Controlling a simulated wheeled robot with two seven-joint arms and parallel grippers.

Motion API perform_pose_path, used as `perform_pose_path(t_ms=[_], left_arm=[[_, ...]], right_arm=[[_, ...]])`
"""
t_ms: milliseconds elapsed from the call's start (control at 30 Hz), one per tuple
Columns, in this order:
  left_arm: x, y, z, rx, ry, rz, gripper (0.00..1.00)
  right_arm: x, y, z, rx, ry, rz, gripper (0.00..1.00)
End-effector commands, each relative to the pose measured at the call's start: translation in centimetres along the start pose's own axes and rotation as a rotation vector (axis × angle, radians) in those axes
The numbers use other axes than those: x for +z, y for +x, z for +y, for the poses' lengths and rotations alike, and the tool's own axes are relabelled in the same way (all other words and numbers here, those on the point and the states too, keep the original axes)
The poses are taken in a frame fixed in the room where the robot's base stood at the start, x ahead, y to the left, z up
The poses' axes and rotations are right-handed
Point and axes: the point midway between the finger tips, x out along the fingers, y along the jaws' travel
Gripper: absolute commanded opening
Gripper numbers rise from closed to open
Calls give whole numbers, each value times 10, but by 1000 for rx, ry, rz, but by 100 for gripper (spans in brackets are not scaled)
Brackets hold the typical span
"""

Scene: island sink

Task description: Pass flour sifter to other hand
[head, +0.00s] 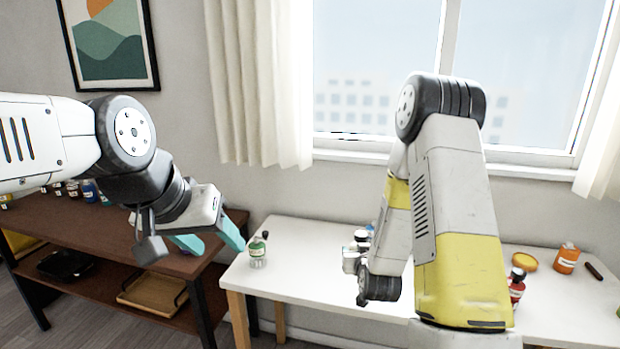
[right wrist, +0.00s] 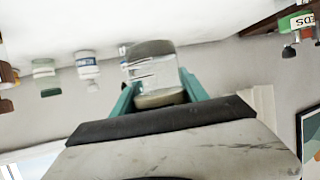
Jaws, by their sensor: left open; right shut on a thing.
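My left gripper (head: 210,240) is open and empty, its teal fingers spread above the gap between the brown shelf and the white table. My right gripper (right wrist: 157,92) is shut on a clear, grey-topped cylinder, which I take to be the flour sifter (right wrist: 152,68). The sifter sits between the two teal fingers in the right wrist view. In the head view, my right forearm and wrist hide the right fingers, and I cannot make out the sifter there. The two grippers are well apart.
The white table (head: 300,262) holds a green-labelled bottle (head: 258,252) at its left end. An orange bottle (head: 567,258), a yellow item (head: 524,262) and a red bottle (head: 516,288) stand at the right. The brown shelf (head: 90,232) is at the left.

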Motion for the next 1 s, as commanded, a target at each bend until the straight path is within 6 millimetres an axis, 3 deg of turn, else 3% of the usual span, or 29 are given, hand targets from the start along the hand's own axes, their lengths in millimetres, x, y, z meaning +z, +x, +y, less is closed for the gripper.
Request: perform_pose_path(t_ms=[167, 600, 867, 1000], left_arm=[[0, 0, 0, 0, 0, 0, 56], [0, 0, 0, 0, 0, 0, 56], [-2, 0, 0, 1, -4, -3, 60], [-16, -2, 4, 10, -41, -37, 60]], right_arm=[[-9, -12, -15, -91, -37, 3, 6], [-49, -61, -92, -506, -213, 4, 6], [-56, -73, -112, -608, -253, -1, 6], [-56, -74, -113, -616, -256, -1, 6]])
